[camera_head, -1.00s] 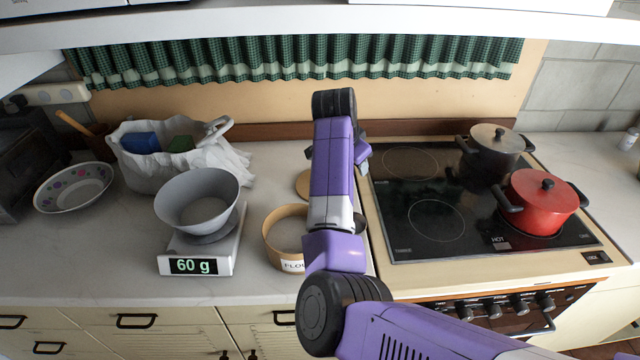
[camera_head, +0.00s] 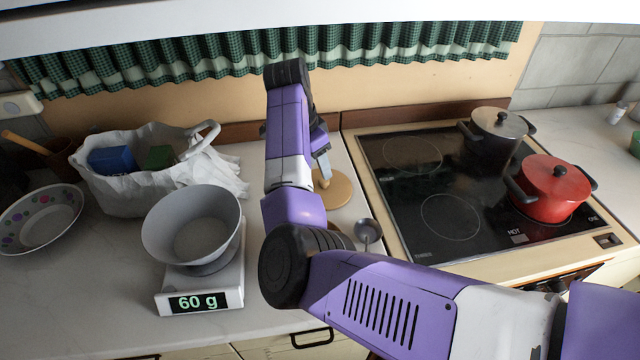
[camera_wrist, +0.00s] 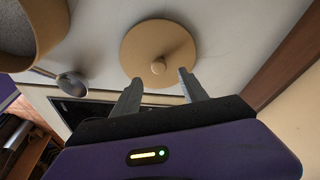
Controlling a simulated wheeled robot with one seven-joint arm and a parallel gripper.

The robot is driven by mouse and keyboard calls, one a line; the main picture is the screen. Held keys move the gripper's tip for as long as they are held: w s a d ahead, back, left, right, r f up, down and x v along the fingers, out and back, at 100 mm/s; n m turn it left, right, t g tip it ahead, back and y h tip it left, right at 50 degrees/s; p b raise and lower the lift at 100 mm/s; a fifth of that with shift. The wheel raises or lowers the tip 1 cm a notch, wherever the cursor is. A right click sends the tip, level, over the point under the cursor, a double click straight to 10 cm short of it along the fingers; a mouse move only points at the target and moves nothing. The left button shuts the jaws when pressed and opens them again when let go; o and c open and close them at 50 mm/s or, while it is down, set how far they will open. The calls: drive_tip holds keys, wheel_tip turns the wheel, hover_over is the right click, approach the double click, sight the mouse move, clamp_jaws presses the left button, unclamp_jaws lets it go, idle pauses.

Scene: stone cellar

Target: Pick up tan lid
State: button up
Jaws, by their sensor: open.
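The tan lid (camera_head: 334,190) is a flat round disc lying on the pale counter, left of the cooktop. In the wrist view the tan lid (camera_wrist: 158,42) shows whole, with a small round knob at its middle. My gripper (camera_wrist: 158,85) is open and empty, its two fingers at the lid's near edge and the knob just ahead between them. In the head view my gripper (camera_head: 322,165) is over the lid and my arm hides part of it. I cannot tell whether the fingers touch the lid.
A tan round container (camera_wrist: 40,40) and a metal ladle or scoop (camera_head: 368,232) are near the lid. A scale (camera_head: 205,285) reading 60 g holds a grey bowl (camera_head: 193,222). The cooktop (camera_head: 420,180) with a red pot (camera_head: 552,190) is at right; a white bag (camera_head: 130,190) is at left.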

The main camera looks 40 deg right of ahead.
sight(323, 181)
drive_tip(key=shift+p+x, duration=0.9)
drive_tip(key=shift+x, duration=2.1)
drive_tip(key=shift+a, duration=0.2)
clamp_jaws()
